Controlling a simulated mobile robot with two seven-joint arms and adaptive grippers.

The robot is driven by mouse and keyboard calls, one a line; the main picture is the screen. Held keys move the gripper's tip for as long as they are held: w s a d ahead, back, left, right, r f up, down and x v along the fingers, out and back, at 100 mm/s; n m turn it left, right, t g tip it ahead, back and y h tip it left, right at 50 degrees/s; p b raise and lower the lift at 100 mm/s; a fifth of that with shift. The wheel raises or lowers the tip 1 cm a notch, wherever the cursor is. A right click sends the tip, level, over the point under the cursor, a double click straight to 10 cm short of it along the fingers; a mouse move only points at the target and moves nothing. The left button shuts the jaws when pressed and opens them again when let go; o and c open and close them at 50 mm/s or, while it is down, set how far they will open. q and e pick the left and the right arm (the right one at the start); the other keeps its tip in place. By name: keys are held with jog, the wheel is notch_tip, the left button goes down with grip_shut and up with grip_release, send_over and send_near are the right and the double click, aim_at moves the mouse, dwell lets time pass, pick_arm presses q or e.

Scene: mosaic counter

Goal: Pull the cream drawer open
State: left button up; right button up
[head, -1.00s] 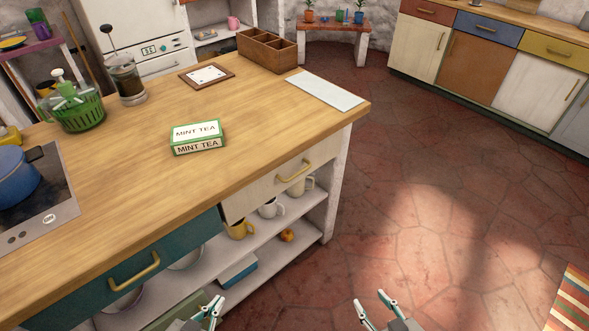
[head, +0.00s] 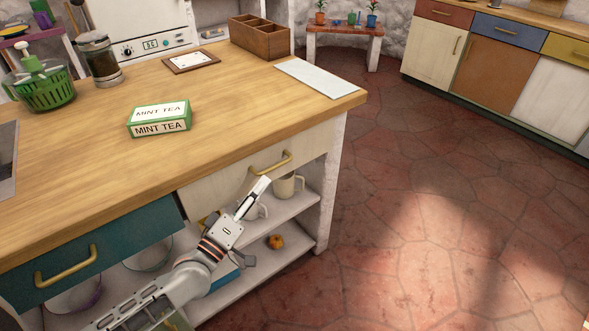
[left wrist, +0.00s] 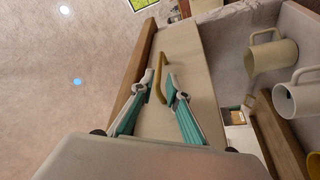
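The cream drawer (head: 225,185) sits under the wooden counter top on the right part of the island, its front flush and closed. Its brass bar handle (head: 271,166) shows in the head view and also in the left wrist view (left wrist: 157,80). My left gripper (head: 259,188) is just below and in front of the handle in the head view. In the left wrist view its two fingers (left wrist: 154,88) are spread, with the handle at the gap between their tips. I cannot tell whether they touch it. The right gripper is out of view.
A teal drawer (head: 100,245) is left of the cream one. Below, the open shelf holds a cream mug (head: 288,186) and other mugs close to my left arm. A mint tea box (head: 160,118) lies on the counter top. The tiled floor (head: 430,220) to the right is clear.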

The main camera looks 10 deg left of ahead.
aim_at(275, 166)
pick_arm(q)
jog(key=x, duration=0.7)
jog(key=shift+w+r, duration=0.1)
jog(key=shift+w, duration=0.2)
grip_shut()
